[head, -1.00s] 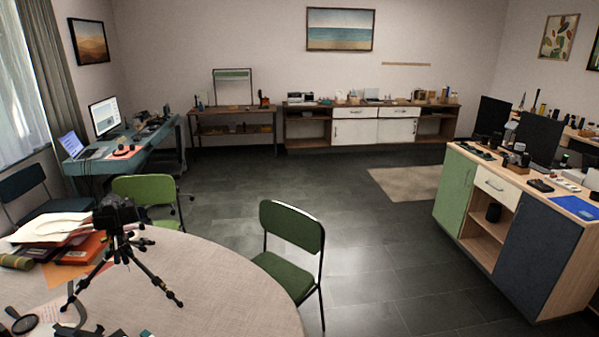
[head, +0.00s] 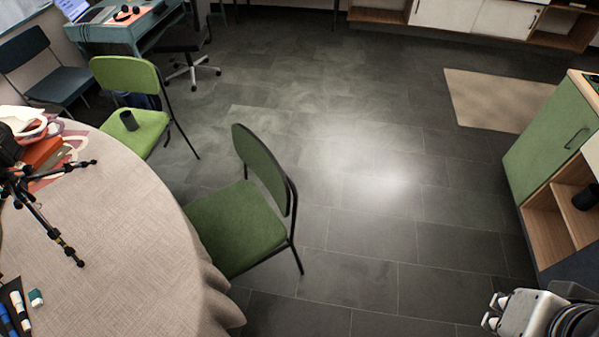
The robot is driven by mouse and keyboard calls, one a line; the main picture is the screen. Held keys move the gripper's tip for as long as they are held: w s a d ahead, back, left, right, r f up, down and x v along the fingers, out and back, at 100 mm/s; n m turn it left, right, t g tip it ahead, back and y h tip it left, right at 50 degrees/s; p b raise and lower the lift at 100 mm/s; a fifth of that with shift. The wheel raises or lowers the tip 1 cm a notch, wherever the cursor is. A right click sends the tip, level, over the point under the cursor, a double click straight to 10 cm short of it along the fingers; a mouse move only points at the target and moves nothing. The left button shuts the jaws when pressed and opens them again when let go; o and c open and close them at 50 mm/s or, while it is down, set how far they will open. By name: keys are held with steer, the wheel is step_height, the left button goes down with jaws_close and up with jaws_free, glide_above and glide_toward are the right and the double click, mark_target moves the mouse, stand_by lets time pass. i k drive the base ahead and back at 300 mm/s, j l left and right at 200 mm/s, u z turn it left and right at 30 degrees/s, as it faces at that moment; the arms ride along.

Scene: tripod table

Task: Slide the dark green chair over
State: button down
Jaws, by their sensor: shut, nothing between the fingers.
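The dark green chair (head: 236,222) stands at the right edge of the round table, its seat front close to the tablecloth and its backrest away from the table. Its seat is empty. Thin black legs reach the floor; some are hidden. My gripper (head: 490,312) shows at the bottom right corner, shut and empty, well to the right of the chair with bare floor between them.
The round table (head: 120,230) with a pale cloth fills the lower left; a black tripod (head: 45,220) stands on it. A lighter green chair (head: 133,85) holds a dark cylinder. A cabinet (head: 548,150) stands right. Tiled floor (head: 370,230) between is clear.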

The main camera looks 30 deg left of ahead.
mark_target(238, 227)
steer(key=i+u, duration=0.4)
steer(key=i+l+u, duration=0.25)
steer(key=i+u, duration=0.15)
steer(key=i, duration=0.2)
steer(key=i+l+u, duration=0.45)
steer(key=i+u, duration=0.2)
steer(key=u, duration=0.3)
steer(key=i+u, duration=0.2)
steer(key=u, duration=0.25)
steer(key=i+u, duration=0.25)
steer(key=u, duration=0.25)
steer(key=i+l+u, duration=0.15)
steer(key=u, duration=0.3)
